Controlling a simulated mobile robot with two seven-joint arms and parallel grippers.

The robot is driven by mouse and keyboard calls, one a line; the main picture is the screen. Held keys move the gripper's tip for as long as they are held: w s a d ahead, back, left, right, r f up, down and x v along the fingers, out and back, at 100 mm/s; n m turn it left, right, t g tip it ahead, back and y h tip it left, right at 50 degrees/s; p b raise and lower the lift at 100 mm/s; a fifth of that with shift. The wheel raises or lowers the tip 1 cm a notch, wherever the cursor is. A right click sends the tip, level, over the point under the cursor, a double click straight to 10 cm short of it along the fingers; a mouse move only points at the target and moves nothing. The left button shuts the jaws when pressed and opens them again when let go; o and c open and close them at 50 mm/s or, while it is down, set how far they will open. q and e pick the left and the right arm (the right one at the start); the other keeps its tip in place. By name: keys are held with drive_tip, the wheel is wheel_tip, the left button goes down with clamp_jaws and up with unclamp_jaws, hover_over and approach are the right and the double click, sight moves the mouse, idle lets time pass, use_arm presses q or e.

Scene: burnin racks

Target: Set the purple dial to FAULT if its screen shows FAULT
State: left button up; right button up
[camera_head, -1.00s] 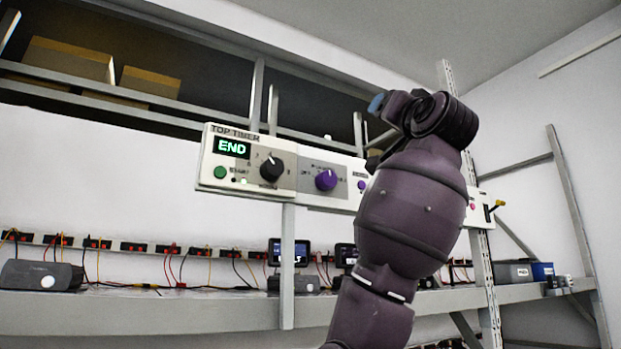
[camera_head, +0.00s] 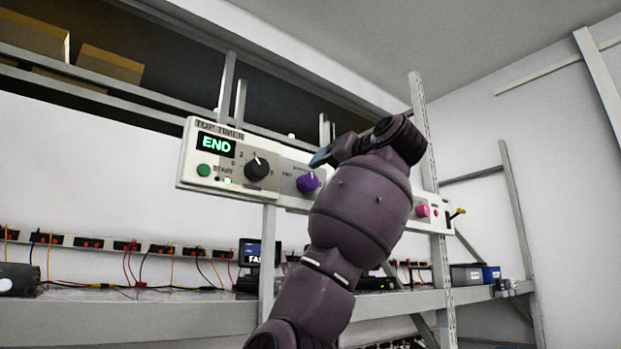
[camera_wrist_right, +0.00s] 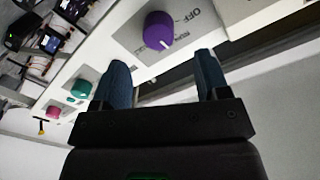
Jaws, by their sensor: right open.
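The purple dial (camera_head: 308,182) is a round knob with a white pointer line, on a grey plate of the long white panel (camera_head: 185,180). In the wrist view the purple dial (camera_wrist_right: 158,30) stands beyond my fingertips, with "OFF" printed beside it. My right gripper (camera_head: 322,156) is beside the dial in the head view. In the wrist view my right gripper (camera_wrist_right: 161,68) is open and empty, with its blue fingers apart. A small dark screen (camera_head: 252,253) on the shelf shows white letters, seemingly starting "FA"; the rest is unclear. My left gripper is not in view.
The panel's "TOP TIMER" display (camera_head: 216,145) reads END, above a green button (camera_head: 204,170) and beside a black dial (camera_head: 257,169). A pink knob (camera_head: 422,210) and a yellow-tipped lever (camera_head: 457,213) are at right. A shelf with wired devices runs below.

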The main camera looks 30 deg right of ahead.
sight(312, 181)
drive_tip(key=w+p, duration=0.2)
drive_tip(key=w, duration=0.4)
drive_tip(key=shift+w, duration=0.15)
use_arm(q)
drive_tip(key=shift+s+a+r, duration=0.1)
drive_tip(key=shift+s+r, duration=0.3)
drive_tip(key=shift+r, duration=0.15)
use_arm(e)
drive_tip(key=shift+w, duration=0.45)
drive_tip(key=c, duration=0.9)
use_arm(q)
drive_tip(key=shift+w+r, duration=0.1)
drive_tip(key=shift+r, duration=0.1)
